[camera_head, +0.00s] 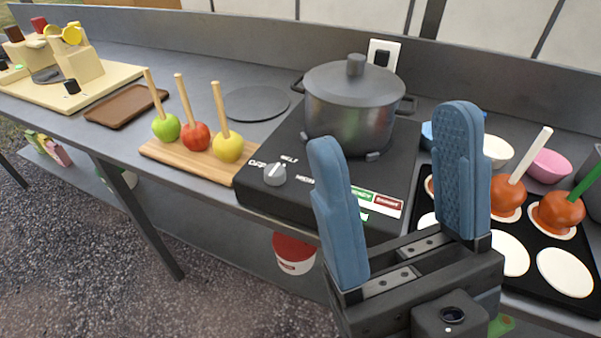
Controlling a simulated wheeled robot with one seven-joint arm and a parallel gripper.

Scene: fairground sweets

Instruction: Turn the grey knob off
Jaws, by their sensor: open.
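The grey knob (275,174) is on the front left of the black cooker (260,205), with white lettering around it. "OFF" shows to its left and other labels above and to its right. The knob has a pale pointer mark, but I cannot tell for certain which label it points at. My gripper (392,150) is open, with two blue fingers pointing up, empty. It is in front of the cooker, to the right of the knob and apart from it in the picture. Its left finger hides part of the cooker's front and labels.
A lidded grey pot (355,105) stands on the cooker. Left of it, a wooden board (190,160) holds apples on sticks. On the right, a black tray (545,250) holds coated apples and white discs. A red-and-white tub (294,255) sits below the counter.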

